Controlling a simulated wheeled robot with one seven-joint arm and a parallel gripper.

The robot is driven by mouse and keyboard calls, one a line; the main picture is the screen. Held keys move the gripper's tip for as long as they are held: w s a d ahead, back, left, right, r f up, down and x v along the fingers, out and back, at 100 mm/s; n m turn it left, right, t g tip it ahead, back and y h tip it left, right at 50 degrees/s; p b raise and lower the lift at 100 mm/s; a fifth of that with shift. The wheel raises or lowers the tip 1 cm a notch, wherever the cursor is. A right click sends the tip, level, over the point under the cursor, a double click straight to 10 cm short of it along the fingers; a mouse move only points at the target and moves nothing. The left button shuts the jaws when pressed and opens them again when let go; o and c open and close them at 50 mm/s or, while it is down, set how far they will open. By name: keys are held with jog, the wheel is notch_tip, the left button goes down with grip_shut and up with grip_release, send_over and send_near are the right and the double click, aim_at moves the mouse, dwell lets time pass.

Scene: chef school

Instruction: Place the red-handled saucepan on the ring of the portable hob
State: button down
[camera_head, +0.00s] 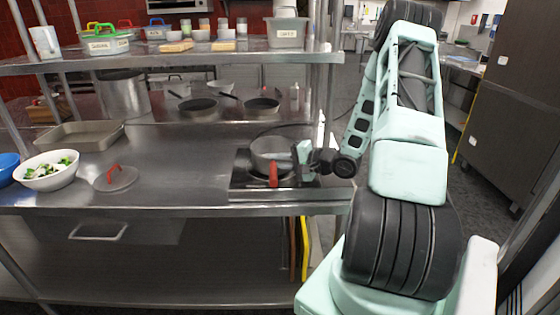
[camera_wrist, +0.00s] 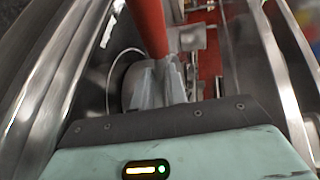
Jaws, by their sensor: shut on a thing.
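The grey saucepan (camera_head: 268,152) is over the portable hob (camera_head: 242,180) at the right end of the steel counter. Its red handle (camera_head: 273,176) points toward the front edge. My gripper (camera_head: 297,155) reaches in from the right and is shut on the saucepan. In the wrist view, the red handle (camera_wrist: 148,25) runs down to my gripper's fingers (camera_wrist: 162,72). The saucepan looks upright. I cannot tell whether its base touches the ring, which is mostly hidden under it.
A lid with a red handle (camera_head: 115,179) lies left of the hob. A white bowl of greens (camera_head: 48,177) and a metal tray (camera_head: 83,135) are farther left. Two frying pans (camera_head: 262,105) (camera_head: 198,107) stand behind. A shelf (camera_head: 200,52) crosses above; counter between lid and hob is clear.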

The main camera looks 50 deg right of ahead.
jog(key=shift+f, duration=0.15)
jog(key=c, duration=1.4)
grip_release()
jog(key=shift+r, duration=0.2)
jog(key=b+v, duration=0.2)
jog(key=v, duration=1)
